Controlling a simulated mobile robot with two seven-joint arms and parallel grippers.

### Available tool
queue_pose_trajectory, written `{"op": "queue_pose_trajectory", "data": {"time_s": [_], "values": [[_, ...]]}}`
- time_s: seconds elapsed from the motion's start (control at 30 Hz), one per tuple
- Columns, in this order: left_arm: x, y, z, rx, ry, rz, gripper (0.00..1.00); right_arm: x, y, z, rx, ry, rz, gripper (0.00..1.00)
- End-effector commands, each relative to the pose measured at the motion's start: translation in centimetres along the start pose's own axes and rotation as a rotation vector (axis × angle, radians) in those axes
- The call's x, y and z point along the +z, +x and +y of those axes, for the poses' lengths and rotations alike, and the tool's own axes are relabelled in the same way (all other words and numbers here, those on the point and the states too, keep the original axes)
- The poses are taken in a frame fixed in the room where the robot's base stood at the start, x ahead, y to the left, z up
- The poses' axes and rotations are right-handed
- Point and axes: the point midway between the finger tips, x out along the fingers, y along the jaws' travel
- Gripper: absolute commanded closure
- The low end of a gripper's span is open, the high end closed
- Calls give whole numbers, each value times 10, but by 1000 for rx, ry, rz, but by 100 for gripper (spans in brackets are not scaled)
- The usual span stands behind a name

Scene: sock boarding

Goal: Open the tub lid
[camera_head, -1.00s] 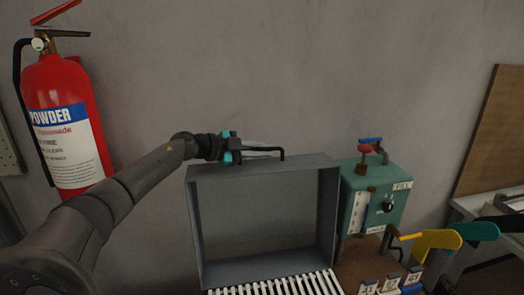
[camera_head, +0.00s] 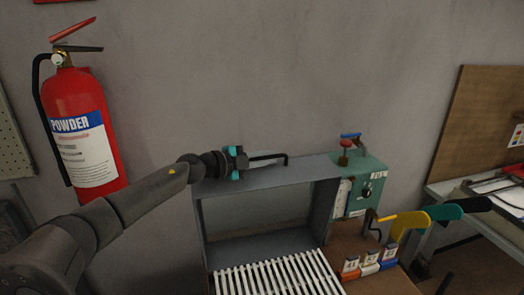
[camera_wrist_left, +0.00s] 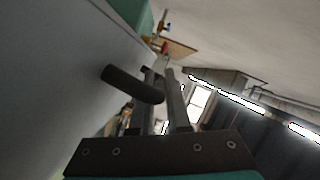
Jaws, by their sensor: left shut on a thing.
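The grey tub lid (camera_head: 270,176) stands raised like a shallow hollow frame behind a white slatted rack (camera_head: 275,275). A black bar handle (camera_head: 270,157) runs along its top edge. My left gripper (camera_head: 238,161) is shut on the left part of this handle. In the left wrist view the dark round handle (camera_wrist_left: 133,84) passes at the two fingers (camera_wrist_left: 165,100), and a broad grey surface, likely the lid (camera_wrist_left: 60,70), fills the left side. The fingers hide part of the handle. My right gripper is not in view.
A green control box (camera_head: 362,185) with a red-and-blue valve stands right of the lid. Yellow and green paddle shapes (camera_head: 425,218) and small labelled blocks (camera_head: 368,264) lie to the front right. A fire extinguisher (camera_head: 82,125) is on the wall at left.

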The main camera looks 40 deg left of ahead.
Motion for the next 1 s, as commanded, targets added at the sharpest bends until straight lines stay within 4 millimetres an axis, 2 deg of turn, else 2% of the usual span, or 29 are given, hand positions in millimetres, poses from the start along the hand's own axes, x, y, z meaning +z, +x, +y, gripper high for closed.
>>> {"op": "queue_pose_trajectory", "data": {"time_s": [0.1, 0.17, 0.5, 0.53, 0.63, 1.0], "values": [[-6, -3, 5, -6, 27, 0, 100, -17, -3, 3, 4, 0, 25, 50], [-8, -4, 5, -11, 37, -1, 100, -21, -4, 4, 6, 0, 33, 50], [-8, -4, 6, -14, 44, 0, 100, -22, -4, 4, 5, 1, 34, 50], [-8, -4, 6, -14, 44, 0, 83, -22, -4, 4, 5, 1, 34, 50], [-8, -4, 6, -14, 43, 0, 73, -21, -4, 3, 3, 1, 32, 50], [-8, -7, 6, -15, 43, 0, 73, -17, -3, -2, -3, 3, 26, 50]]}}
